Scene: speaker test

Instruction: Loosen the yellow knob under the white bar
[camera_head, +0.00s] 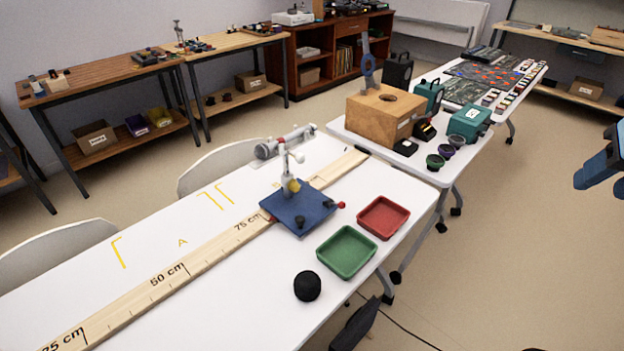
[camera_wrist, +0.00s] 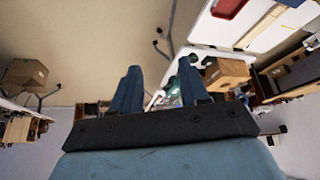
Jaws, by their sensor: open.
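A small yellow knob (camera_head: 294,186) sits low on a white upright stand (camera_head: 285,165) on a blue base plate (camera_head: 302,207). A short white bar (camera_head: 296,156) sticks out near the top of the stand, above the knob. The base has a red-tipped part on its right and a small black knob in front. My gripper (camera_wrist: 157,85) is open and empty in the wrist view, its two blue fingers apart. In the head view, a blue part of my arm shows at the right edge, far from the stand. The yellow knob cannot be made out in the wrist view.
The stand is beside a wooden ruler (camera_head: 205,254) on a white table (camera_head: 210,320). A wooden box (camera_head: 380,118) stands behind right.

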